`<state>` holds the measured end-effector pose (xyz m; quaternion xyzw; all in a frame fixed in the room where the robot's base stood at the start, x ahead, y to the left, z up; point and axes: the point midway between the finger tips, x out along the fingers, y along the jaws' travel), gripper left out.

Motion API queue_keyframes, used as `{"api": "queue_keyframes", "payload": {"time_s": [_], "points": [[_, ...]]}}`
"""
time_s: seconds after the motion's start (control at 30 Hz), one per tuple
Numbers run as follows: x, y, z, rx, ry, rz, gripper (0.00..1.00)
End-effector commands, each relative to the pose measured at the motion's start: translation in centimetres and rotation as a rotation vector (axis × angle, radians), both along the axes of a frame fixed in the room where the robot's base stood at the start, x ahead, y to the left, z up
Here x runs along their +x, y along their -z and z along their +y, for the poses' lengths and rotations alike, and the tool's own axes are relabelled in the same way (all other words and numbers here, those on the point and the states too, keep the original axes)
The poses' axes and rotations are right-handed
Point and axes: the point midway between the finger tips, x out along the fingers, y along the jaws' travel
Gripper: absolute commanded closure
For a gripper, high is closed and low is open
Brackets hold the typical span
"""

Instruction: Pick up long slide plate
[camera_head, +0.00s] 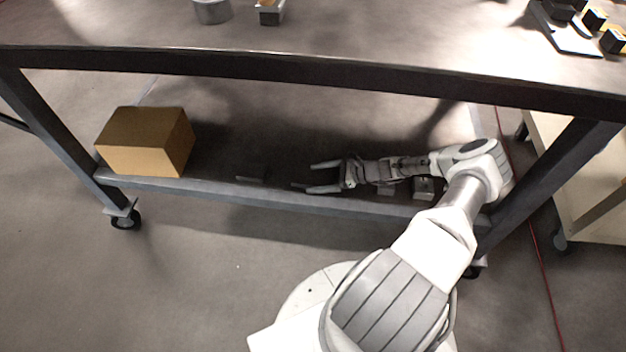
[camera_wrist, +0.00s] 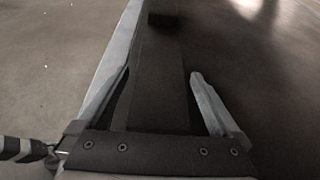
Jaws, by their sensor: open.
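A long, flat, dark plate (camera_wrist: 160,85), which looks like the long slide plate, runs lengthwise between my fingers in the wrist view. It lies along the shelf's front edge. My gripper (camera_wrist: 162,73) is open, with one finger on each side of the plate and a visible gap on the right. Whether the left finger touches the plate or the rim is unclear. In the head view my gripper (camera_head: 311,177) is low over the lower shelf, pointing left. The plate is hard to make out there.
A cardboard box (camera_head: 147,142) sits at the shelf's left end. A small dark block (camera_head: 251,180) lies on the shelf left of my gripper. The lower shelf (camera_head: 215,190) has a raised front rim. The tabletop (camera_head: 330,40) overhangs my arm. A pale cart (camera_head: 590,190) stands right.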

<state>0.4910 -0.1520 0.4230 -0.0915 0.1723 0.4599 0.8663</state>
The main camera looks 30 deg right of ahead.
Motion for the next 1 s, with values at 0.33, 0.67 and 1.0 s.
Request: {"api": "queue_keyframes", "payload": {"time_s": [0.33, 0.67, 1.0], "points": [[-0.03, -0.02, -0.03, 0.000, 0.000, 0.000, 0.50], [-0.05, 0.00, -0.04, 0.000, -0.001, 0.000, 1.00], [0.08, -0.41, -0.02, 0.003, -0.001, -0.004, 1.00]]}}
